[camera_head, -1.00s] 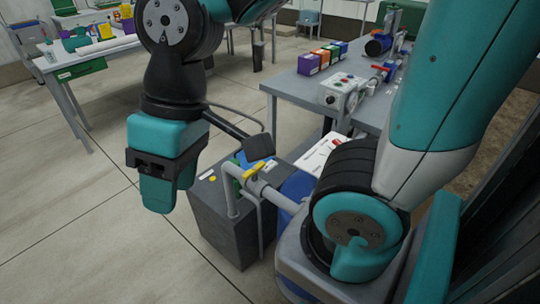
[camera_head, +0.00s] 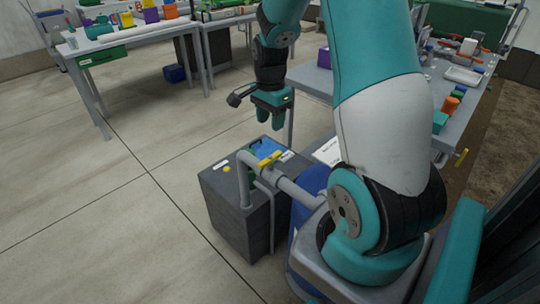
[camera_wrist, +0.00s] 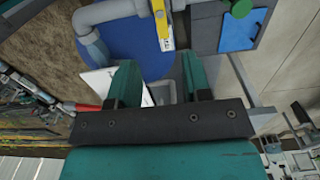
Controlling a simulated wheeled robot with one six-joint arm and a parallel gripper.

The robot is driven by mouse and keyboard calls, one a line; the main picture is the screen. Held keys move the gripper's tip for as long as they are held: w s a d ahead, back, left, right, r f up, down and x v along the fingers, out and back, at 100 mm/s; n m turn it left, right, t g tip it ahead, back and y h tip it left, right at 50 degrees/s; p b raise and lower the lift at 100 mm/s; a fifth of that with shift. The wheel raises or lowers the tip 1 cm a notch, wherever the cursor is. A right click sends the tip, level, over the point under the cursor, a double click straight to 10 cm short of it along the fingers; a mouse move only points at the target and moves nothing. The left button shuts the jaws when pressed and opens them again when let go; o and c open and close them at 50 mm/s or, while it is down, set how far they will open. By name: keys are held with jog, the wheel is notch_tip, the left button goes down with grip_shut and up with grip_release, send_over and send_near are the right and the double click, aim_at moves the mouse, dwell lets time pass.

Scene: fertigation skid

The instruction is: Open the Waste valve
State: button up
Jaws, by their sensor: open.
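A yellow valve handle (camera_head: 270,159) sits on a grey pipe (camera_head: 293,190) beside a dark grey box. In the wrist view the yellow handle (camera_wrist: 162,27) shows at the top, with a white tag I cannot read clearly; its upper end is cut off by the frame. My gripper (camera_head: 269,117) points down above and behind the handle in the head view. In the wrist view my gripper (camera_wrist: 160,80) is open with nothing between its two teal fingers, and the handle lies beyond the fingertips, apart from them.
The dark grey box (camera_head: 238,218) carries a blue panel (camera_head: 268,146) and stands on the floor. A blue drum (camera_head: 310,183) is under the pipe. A grey table (camera_head: 315,83) stands close behind my gripper. Open floor (camera_head: 130,200) lies at the left.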

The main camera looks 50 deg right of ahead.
aim_at(270, 157)
notch_tip(270, 157, down, 12)
jog(key=shift+f, duration=0.2)
jog(key=shift+c, duration=0.3)
grip_shut()
